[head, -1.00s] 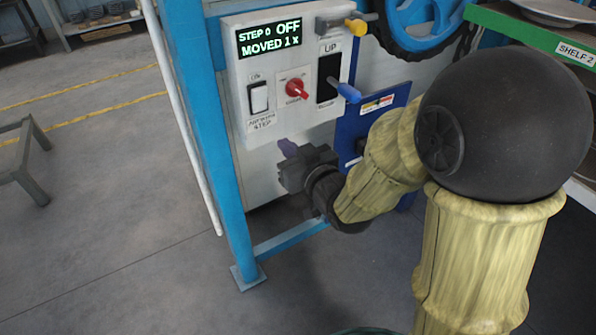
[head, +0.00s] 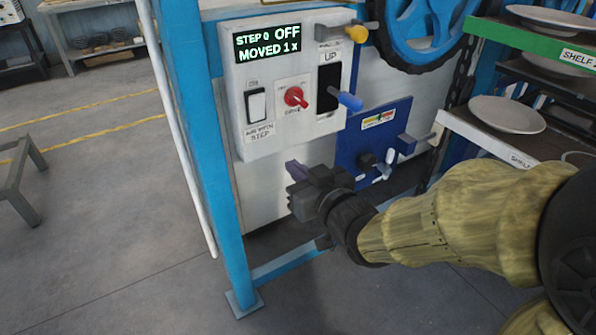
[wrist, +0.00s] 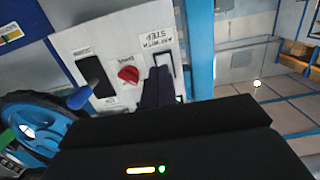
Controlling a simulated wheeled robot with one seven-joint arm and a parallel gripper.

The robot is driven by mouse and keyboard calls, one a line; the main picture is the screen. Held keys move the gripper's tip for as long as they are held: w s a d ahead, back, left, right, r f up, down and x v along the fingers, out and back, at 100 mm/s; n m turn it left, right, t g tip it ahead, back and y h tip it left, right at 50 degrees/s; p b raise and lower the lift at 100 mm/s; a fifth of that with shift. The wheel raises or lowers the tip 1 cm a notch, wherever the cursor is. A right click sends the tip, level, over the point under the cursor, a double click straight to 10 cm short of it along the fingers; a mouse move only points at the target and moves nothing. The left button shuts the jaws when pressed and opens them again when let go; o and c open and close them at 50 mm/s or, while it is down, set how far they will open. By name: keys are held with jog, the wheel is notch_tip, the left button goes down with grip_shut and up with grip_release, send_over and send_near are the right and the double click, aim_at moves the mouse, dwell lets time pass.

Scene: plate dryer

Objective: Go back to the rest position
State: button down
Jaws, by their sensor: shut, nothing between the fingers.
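My gripper (head: 297,172) is in front of the dryer frame, just below the white control panel (head: 243,100), and it looks apart from the panel. Its purple fingers are together and hold nothing. In the wrist view the fingers (wrist: 158,88) show in front of the upside-down panel. The panel's display (head: 267,43) reads "STEP 0 OFF MOVED 1 x". Below the display are a white rocker switch (head: 257,105), a red knob (head: 296,97) and a black slot with a blue-handled lever (head: 350,102) marked UP. A yellow-tipped handle (head: 356,33) sits at the upper right.
A blue box with a gauge (head: 372,140) is right of my gripper. A large blue wheel (head: 420,30) stands above it. Shelves with plates (head: 507,113) are at the right. A blue post (head: 195,130) stands left of the panel. Open grey floor (head: 100,240) lies further left.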

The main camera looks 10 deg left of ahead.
jog(key=d+f+m+g+h, duration=0.45)
jog(key=d+f+h, duration=0.35)
jog(key=d+f, duration=0.45)
jog(key=s+d+f+m+g+h, duration=0.3)
jog(key=s+d+f+g, duration=0.25)
jog(key=s+d, duration=0.45)
notch_tip(320, 180, up, 35)
jog(key=p, duration=3.4)
jog(key=shift+w+a+g+p, duration=0.2)
jog(key=shift+a+g+p, duration=0.1)
jog(key=shift+p, duration=0.05)
jog(key=shift+f, duration=0.1)
